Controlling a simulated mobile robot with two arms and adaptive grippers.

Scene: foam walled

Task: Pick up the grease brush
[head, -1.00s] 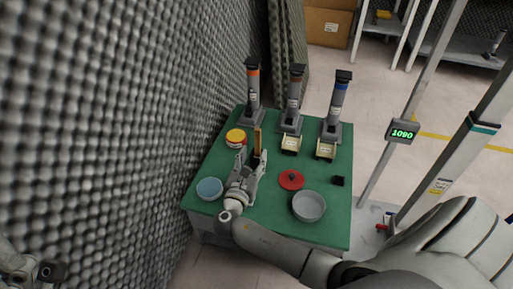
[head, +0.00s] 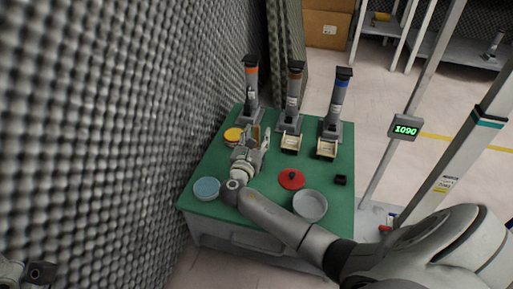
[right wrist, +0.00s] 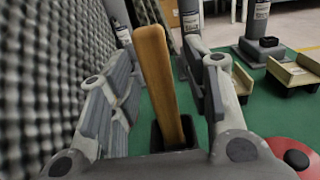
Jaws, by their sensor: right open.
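The grease brush shows as a flat wooden handle (right wrist: 158,85) standing upright in a dark holder (right wrist: 155,135) in the right wrist view; its bristle end is hidden. In the head view the handle (head: 254,132) is partly covered by my gripper. My right gripper (head: 254,142) is open, low over the left part of the green table. In the right wrist view its jaws (right wrist: 165,78) stand on either side of the handle, with visible gaps. I cannot tell how deep the handle lies between them. Only a piece of my left arm shows at the lower left of the head view.
On the green table (head: 228,215) are a yellow-lidded tin (head: 233,135), a blue bowl (head: 206,188), a red lid (head: 291,179), a grey bowl (head: 310,205), a small black box (head: 340,180) and three dispensers with trays behind. A foam wall (head: 110,130) runs close along the left.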

